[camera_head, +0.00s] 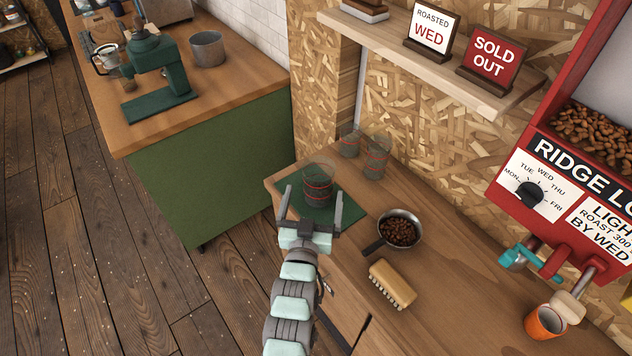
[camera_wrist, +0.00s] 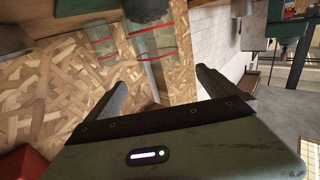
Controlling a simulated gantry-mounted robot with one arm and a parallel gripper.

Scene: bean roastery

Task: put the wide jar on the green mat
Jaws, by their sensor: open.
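Three clear glass jars with red bands stand upright on the wooden counter. The widest-looking one, the wide jar (camera_head: 318,181), is on the green mat (camera_head: 327,217) and looks dark in its lower part. The other two jars (camera_head: 350,141) (camera_head: 377,157) stand behind it by the wall. My gripper (camera_head: 312,194) is open and empty at the near side of the mat, its fingers pointing toward the wide jar with a gap visible between them and it. In the wrist view, a large red-banded jar (camera_wrist: 152,47) shows beyond the open fingers (camera_wrist: 164,72).
A metal pan of beans (camera_head: 400,229) and a wooden brush (camera_head: 391,284) lie right of the mat. An orange cup (camera_head: 545,321) stands under the red dispenser (camera_head: 535,195). A shelf with signs (camera_head: 450,60) overhangs the back. A green-fronted counter (camera_head: 215,165) stands across a gap.

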